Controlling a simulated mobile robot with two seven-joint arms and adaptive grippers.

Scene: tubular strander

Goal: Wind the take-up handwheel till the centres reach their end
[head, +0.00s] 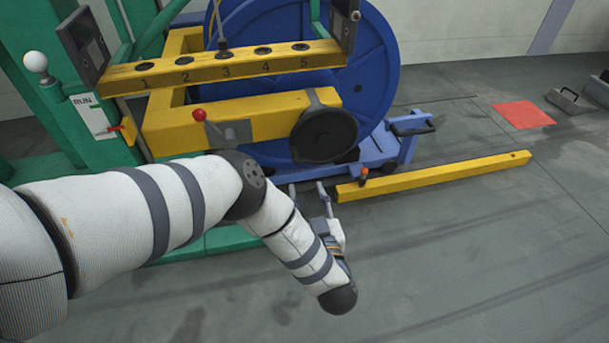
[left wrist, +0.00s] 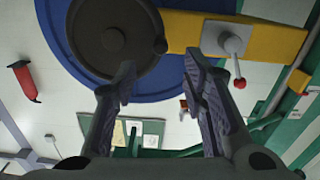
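The take-up handwheel is most likely the dark round disc (head: 323,135) at the end of the yellow beam (head: 250,121), in front of the blue reel (head: 372,60). The left wrist view shows this disc (left wrist: 113,40) at the top, with a small dark knob (left wrist: 160,46) at its rim. My left gripper (head: 307,187) is below the disc in the head view, fingers apart. In the left wrist view its open fingers (left wrist: 160,75) hold nothing and appear clear of the disc and knob. I cannot make out the centres. My right gripper is not in view.
A red-knobbed lever (head: 199,115) sits on the beam left of the disc. A yellow bar with numbered holes (head: 225,67) is above. A blue wheeled carriage (head: 395,148) and a yellow floor rail (head: 440,178) lie to the right. The floor (head: 470,260) in front is clear.

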